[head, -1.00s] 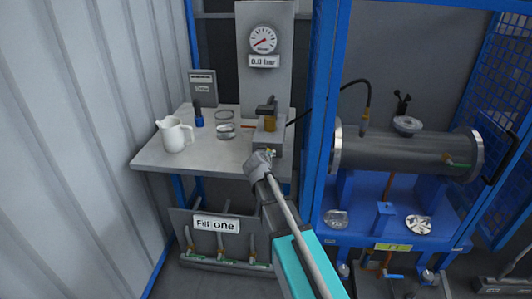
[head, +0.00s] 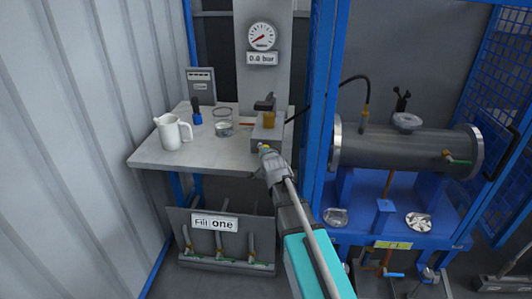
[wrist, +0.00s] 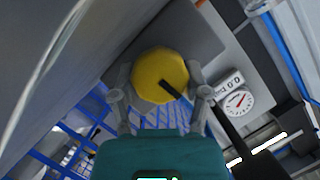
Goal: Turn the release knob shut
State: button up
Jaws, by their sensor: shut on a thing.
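The release knob is a yellow, many-sided disc with a dark mark in the wrist view (wrist: 153,72). The mark runs from near its centre toward the lower right. My gripper (wrist: 160,92) has one finger on each side of the knob and is shut on it. In the head view my gripper (head: 267,155) is at the front of a grey block (head: 262,143) at the bench's right end. Only a speck of yellow shows there, as my gripper hides most of the knob. The gauge (head: 262,36) above has a "0.0 bar" plate (head: 262,58).
A white jug (head: 170,133), a glass dish (head: 222,128) and a blue-based item (head: 196,117) stand on the grey bench (head: 160,158). A blue post (head: 321,110) rises close to the right of my gripper. A steel cylinder (head: 390,151) lies beyond it.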

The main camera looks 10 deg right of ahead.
jog(key=shift+m+y, duration=0.3)
jog(key=shift+m, duration=0.1)
jog(key=o, duration=0.9)
jog(key=shift+c, duration=0.2)
jog(key=shift+n, duration=0.4)
